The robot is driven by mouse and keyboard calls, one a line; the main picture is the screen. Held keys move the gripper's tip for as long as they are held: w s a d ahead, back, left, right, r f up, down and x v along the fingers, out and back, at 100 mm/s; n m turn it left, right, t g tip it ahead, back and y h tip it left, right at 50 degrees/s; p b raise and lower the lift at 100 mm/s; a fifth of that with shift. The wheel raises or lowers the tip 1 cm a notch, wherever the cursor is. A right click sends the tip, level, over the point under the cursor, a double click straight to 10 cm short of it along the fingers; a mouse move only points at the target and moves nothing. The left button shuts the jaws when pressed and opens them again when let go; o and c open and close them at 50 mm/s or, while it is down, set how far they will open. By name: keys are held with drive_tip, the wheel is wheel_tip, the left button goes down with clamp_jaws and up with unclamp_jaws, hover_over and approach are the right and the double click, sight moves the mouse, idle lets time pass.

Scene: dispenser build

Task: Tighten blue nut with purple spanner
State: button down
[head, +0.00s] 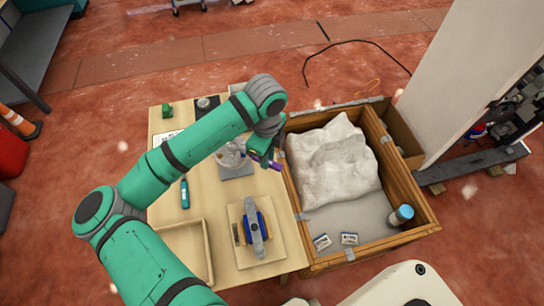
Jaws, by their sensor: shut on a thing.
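My gripper (262,153) is at the end of the green arm, above the right part of the wooden table. It is shut on the purple spanner (274,164), whose purple end sticks out to the right near the table's right edge. A pale, clear-looking assembly on a grey base (237,172) stands just left of and below the gripper, partly covered by the arm. I cannot make out the blue nut; it may be hidden by the arm or too small. Whether the spanner touches anything is not clear.
A wooden board (270,246) holds a blue and grey device (254,226). A teal tool (185,194) and an empty wooden tray (206,233) are on the left. A wooden crate (424,207) with a white lumpy mass (332,165) and a bottle (400,215) stands right of the table.

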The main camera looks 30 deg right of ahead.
sight(274, 161)
drive_tip(key=shift+s+d+f+m, duration=0.1)
drive_tip(key=shift+s+d+m, duration=0.05)
drive_tip(key=shift+s+d, duration=0.3)
drive_tip(key=shift+s+d+m, duration=0.15)
drive_tip(key=shift+s+d, duration=0.05)
drive_tip(key=shift+d, duration=0.3)
drive_tip(key=shift+f, duration=1.1)
drive_tip(key=shift+w+f, duration=0.15)
drive_tip(key=shift+f, duration=0.35)
drive_tip(key=shift+s+f, duration=0.2)
drive_tip(key=shift+f, duration=0.55)
drive_tip(key=shift+s+a+m, duration=0.2)
drive_tip(key=shift+a+m, duration=0.35)
drive_tip(key=shift+m, duration=0.05)
drive_tip(key=shift+s+a+m, duration=0.2)
drive_tip(key=shift+a+m, duration=0.35)
drive_tip(key=shift+m, duration=0.05)
drive_tip(key=shift+a, duration=0.1)
